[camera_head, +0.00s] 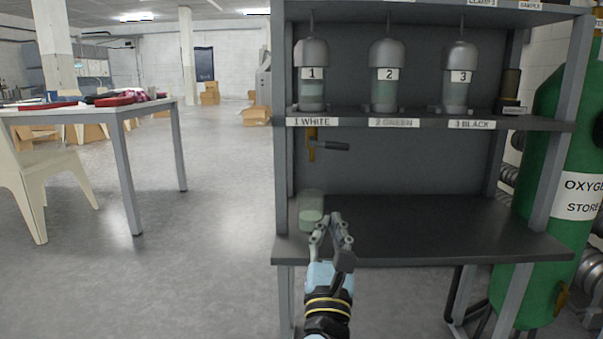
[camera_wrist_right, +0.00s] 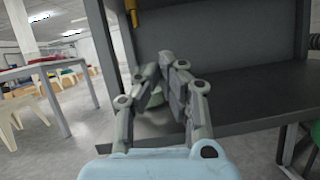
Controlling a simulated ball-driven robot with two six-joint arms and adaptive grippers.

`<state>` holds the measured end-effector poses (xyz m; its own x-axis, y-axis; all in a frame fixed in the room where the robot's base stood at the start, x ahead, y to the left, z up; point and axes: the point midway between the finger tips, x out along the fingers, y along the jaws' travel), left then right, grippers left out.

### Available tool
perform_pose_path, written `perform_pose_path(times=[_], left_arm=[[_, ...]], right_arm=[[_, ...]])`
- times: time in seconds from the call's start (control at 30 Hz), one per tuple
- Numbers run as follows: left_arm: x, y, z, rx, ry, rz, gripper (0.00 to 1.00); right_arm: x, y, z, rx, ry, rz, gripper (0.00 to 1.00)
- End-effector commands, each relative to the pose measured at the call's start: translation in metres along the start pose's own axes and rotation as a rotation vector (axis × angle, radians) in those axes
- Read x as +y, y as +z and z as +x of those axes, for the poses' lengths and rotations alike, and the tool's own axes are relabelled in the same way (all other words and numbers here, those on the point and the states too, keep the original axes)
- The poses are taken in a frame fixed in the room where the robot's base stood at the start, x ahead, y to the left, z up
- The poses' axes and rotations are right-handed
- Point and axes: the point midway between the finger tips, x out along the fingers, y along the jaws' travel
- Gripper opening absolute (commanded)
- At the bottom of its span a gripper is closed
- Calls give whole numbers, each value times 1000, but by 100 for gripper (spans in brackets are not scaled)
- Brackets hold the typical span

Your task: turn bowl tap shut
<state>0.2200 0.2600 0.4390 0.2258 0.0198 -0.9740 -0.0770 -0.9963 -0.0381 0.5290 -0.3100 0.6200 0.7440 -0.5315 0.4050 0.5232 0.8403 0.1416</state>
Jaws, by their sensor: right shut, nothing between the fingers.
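My right gripper (camera_head: 336,218) is shut and empty, just in front of and right of the vessel, well below the tap. In the right wrist view its fingertips (camera_wrist_right: 173,62) meet, the vessel (camera_wrist_right: 155,98) is partly hidden behind the fingers, and the tap (camera_wrist_right: 133,12) shows at the top edge. My left gripper is out of view.
The rack's middle shelf (camera_head: 420,123) carries three capped, numbered bottles. The lower shelf (camera_head: 440,225) is bare to the right of my gripper. A green oxygen cylinder (camera_head: 558,235) stands at the right. A table (camera_head: 115,112) and chair (camera_head: 38,180) stand at the left, with open floor between.

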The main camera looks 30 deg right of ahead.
Motion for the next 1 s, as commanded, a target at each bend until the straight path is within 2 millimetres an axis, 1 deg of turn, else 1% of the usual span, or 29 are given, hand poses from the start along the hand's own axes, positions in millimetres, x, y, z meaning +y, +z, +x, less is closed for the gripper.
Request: perform_pose_path(times=[0.03,0.1,0.17,0.23,0.63,0.7,0.8,0.9,1.0], left_arm=[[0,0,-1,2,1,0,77],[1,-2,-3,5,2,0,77],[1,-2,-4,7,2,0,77],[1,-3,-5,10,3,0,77],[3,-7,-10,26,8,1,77],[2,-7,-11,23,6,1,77],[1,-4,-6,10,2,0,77],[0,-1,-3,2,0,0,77],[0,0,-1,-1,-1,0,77]], right_arm=[[0,1,-3,-10,12,-16,0],[0,3,-1,-19,19,-26,0],[1,4,5,-22,20,-27,0],[1,4,15,-23,20,-25,0],[3,5,98,-21,19,-25,0],[3,20,100,-20,18,-22,0],[4,32,103,-19,18,-22,0],[4,40,105,-19,19,-23,0],[4,44,105,-18,19,-24,0]])
